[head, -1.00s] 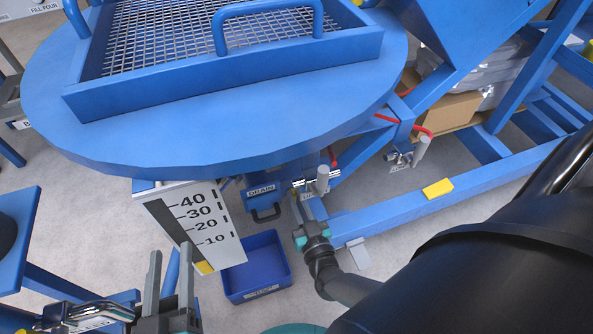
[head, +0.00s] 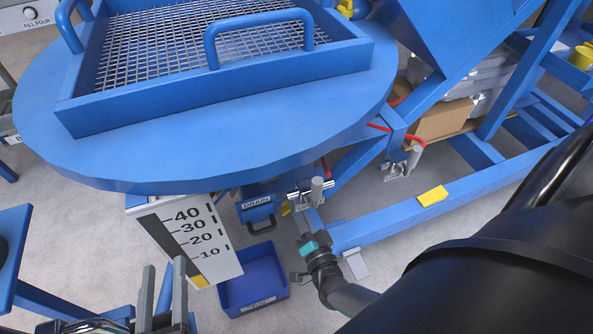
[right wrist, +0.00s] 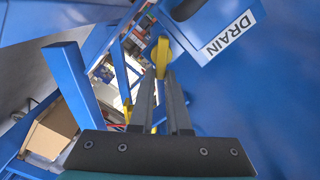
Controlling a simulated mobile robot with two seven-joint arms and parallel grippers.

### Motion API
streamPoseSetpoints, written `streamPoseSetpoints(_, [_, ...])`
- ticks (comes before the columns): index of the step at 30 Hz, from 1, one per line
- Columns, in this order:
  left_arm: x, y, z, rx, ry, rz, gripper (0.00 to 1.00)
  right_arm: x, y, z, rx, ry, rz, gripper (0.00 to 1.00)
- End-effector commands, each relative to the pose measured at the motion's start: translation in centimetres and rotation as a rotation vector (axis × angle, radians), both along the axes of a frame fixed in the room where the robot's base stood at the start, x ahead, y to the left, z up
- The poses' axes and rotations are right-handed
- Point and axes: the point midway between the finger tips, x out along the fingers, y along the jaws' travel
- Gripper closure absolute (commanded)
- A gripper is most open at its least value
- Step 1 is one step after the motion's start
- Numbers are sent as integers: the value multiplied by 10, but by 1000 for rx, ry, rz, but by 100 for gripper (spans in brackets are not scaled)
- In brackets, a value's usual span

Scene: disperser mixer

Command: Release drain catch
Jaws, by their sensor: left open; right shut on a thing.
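The drain box carries a DRAIN label (head: 256,202) and a black handle below the tank; the label also shows in the right wrist view (right wrist: 230,33). A yellow catch (right wrist: 162,55) stands beside the label in the right wrist view. A small yellow piece (head: 286,209), likely the same catch, shows right of the drain box. My right gripper (right wrist: 162,80) is shut on the yellow catch, with its fingers close together around its lower part. In the head view my right gripper's fingers are partly hidden. My left gripper (head: 163,285) is open and empty at the lower left.
A blue bin (head: 253,280) sits on the floor below the drain. A white scale board (head: 190,235) stands left of it. The round blue tank top (head: 200,155) overhangs the drain.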

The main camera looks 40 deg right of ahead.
Motion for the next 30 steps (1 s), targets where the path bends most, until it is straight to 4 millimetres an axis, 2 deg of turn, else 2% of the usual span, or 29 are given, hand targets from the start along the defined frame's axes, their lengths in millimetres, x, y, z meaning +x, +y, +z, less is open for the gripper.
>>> streamPoseSetpoints(15, [-1,-1,-1,-2,-1,-2,51,0,-4,-9,451,-108,-1,100])
streamPoseSetpoints(22, [-1,-1,-1,-4,-1,-1,51,-1,-5,-12,588,-141,-1,100])
streamPoseSetpoints(30, [-1,-1,-1,-3,0,-2,51,0,-5,-14,670,-161,-1,100])
